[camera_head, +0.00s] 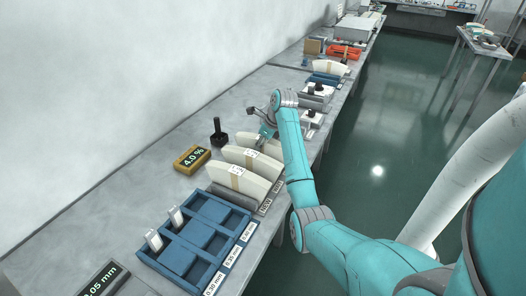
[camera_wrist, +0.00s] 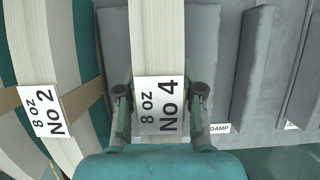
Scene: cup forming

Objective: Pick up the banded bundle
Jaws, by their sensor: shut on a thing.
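A cream paper bundle labelled "8 oz No 4" (camera_wrist: 158,45) runs up the middle of the wrist view. My gripper (camera_wrist: 162,100) has one finger on each side of it, at the label, and is shut on it. In the head view my gripper (camera_head: 266,133) is over the farthest of the cream fan-shaped bundles, which it partly hides. A second bundle, labelled "8 oz No 2" (camera_wrist: 62,145), with a tan band, stands to the left in the wrist view. In the head view, banded bundles (camera_head: 238,180) stand upright in grey holders. Whether the held bundle is clear of its holder cannot be told.
Grey slotted holders (camera_wrist: 235,75) with a "DAMP" label lie right of the held bundle. A blue compartment tray (camera_head: 200,236), a yellow meter reading 4.0 % (camera_head: 192,159) and a black-handled tool (camera_head: 218,132) are on the bench. An orange bin (camera_head: 345,52) stands farther along.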

